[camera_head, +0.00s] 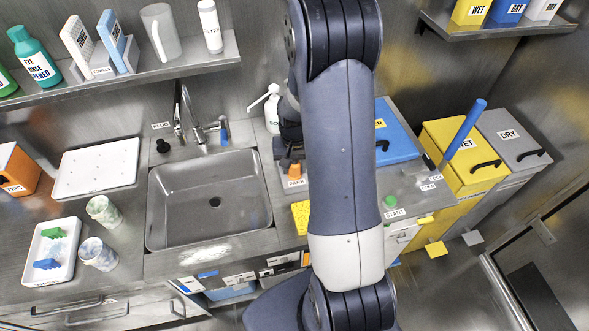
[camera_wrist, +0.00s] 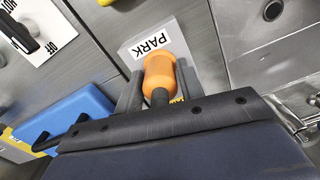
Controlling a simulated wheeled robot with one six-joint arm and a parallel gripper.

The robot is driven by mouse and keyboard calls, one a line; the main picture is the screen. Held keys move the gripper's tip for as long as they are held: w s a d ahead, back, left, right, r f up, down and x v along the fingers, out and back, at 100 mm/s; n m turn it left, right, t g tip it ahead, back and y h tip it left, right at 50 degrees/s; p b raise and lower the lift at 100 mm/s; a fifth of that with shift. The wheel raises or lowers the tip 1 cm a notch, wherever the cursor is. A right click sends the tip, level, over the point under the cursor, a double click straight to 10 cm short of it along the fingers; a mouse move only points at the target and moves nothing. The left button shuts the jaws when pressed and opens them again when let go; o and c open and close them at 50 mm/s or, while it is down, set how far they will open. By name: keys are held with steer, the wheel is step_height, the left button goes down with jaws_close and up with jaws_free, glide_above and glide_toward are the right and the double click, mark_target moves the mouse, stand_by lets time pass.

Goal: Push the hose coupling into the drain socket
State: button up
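The orange piece that looks like the hose coupling (camera_wrist: 160,72) stands by the PARK label in the wrist view; it also shows in the head view (camera_head: 295,170). My gripper (camera_wrist: 158,88) is around it, with one dark finger on each side. Whether the fingers press on it or leave thin gaps, I cannot tell. In the head view my gripper (camera_head: 288,161) is largely hidden behind my arm. I cannot make out a drain socket for certain; the only drain opening I see is the dark round one in the sink (camera_head: 240,202).
The steel sink (camera_head: 170,205) with its tap (camera_head: 197,130) lies left of the coupling. A white pump bottle (camera_head: 271,110) stands behind my gripper. A blue-lidded box (camera_head: 398,140) is to the right, and a yellow sponge (camera_head: 300,217) lies in front. My arm hides the middle counter.

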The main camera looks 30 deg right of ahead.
steer(key=c, duration=0.6)
steer(key=shift+c, duration=0.2)
